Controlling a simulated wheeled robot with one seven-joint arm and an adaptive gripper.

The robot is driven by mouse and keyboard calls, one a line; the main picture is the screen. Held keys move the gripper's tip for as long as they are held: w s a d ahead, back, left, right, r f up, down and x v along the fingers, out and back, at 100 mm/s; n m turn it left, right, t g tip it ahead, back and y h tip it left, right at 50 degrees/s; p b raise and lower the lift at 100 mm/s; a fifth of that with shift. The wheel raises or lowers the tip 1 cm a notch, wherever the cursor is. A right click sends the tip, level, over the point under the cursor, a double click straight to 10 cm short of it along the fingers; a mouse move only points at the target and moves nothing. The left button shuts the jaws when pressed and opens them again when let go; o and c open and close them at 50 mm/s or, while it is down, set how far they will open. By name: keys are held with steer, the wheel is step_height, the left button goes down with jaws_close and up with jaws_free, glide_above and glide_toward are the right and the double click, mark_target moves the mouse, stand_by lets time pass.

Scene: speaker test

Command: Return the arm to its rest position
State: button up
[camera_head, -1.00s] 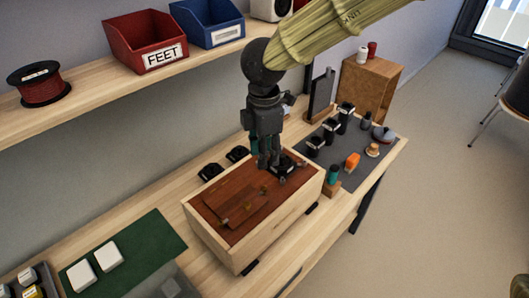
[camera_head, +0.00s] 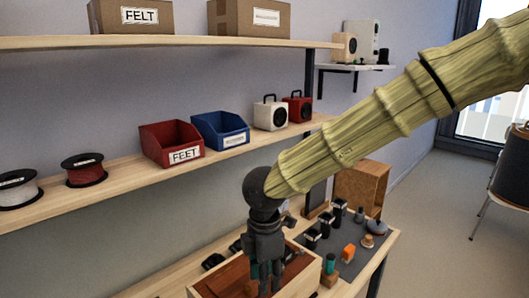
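My arm, in a yellow-green ribbed sleeve (camera_head: 390,120), reaches in from the upper right in the head view. My gripper (camera_head: 265,284) points down at the bottom centre, in front of or over the wooden box (camera_head: 311,276) with a reddish-brown top. The fingers run close to the lower picture edge. Their gap and any contact with the box cannot be made out clearly. No held object is evident.
A grey mat (camera_head: 355,262) with several small items lies right of the box. A lower shelf (camera_head: 115,190) behind holds spools, a red bin (camera_head: 170,143), a blue bin (camera_head: 220,131) and speakers. An upper shelf (camera_head: 180,41) carries cartons. Open floor (camera_head: 450,220) lies at right.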

steer(key=s+d+f+n+t+h, duration=0.1)
steer(key=s+d+f+n, duration=0.1)
steer(key=d+f+n, duration=0.55)
steer(key=s+d+f+n+t+h, duration=0.1)
steer(key=d+f+n, duration=0.3)
steer(key=f+n, duration=0.65)
steer(key=s+d+f+n+t+h, duration=0.1)
steer(key=s+d+f+n+h, duration=0.1)
steer(key=d+f+n, duration=0.65)
steer(key=s+d+f+n+g+y, duration=0.1)
steer(key=s+f+n+y, duration=0.1)
steer(key=s+f+n, duration=0.6)
steer(key=s+d+f+n+g+y, duration=0.1)
steer(key=s+f+n+g+y, duration=0.1)
steer(key=s+f+n, duration=0.6)
steer(key=s+n, duration=0.6)
steer(key=s, duration=0.2)
steer(key=shift+d+f, duration=0.25)
steer(key=shift+f, duration=0.1)
steer(key=shift+n, duration=0.25)
